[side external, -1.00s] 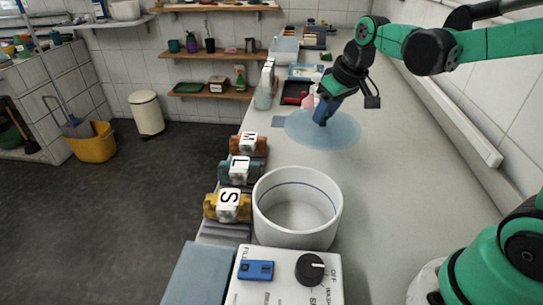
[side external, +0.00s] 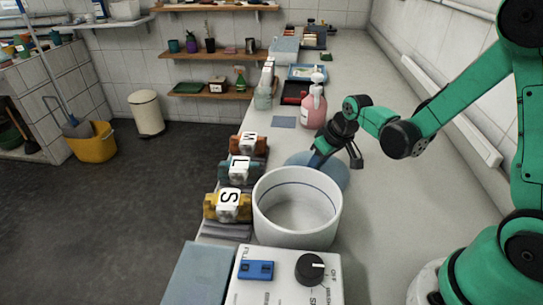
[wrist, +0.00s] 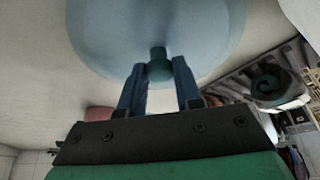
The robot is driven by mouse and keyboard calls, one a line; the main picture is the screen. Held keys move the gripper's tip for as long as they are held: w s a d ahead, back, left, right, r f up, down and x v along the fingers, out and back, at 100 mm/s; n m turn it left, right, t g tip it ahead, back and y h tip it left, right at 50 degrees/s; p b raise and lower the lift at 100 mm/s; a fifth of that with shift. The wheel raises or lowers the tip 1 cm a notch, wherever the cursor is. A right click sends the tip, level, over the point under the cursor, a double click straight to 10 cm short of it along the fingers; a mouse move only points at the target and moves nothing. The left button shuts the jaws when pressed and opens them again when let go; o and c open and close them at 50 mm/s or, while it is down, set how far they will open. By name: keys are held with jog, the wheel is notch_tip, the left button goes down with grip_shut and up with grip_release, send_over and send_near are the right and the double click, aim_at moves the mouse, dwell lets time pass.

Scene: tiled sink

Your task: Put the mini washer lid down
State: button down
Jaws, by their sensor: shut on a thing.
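The washer lid (side external: 337,178) is a translucent blue disc behind the rim of the white round washer tub (side external: 297,228), which hides its near edge. In the wrist view the lid (wrist: 150,25) fills the top middle. My gripper (side external: 316,164) is shut on the lid's small dark green knob (wrist: 158,68), with a blue finger on each side of it. The tub is open at the top and looks empty. I cannot tell how high the lid is above the counter.
The control panel (side external: 290,278) with a black dial stands in front of the tub. Lettered S, L and M holders (side external: 238,170) line its left. A pink pump bottle (side external: 313,108) stands behind the lid. The counter right of the tub (side external: 395,215) is clear.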

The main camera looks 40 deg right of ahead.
jog(key=c, duration=0.6)
grip_release()
jog(key=shift+f, duration=0.1)
jog(key=v, duration=1.2)
jog(key=s+a+t, duration=0.2)
jog(key=s+a, duration=0.2)
jog(key=a, duration=0.2)
jog(key=shift+r+t, duration=0.3)
jog(key=shift+r, duration=0.15)
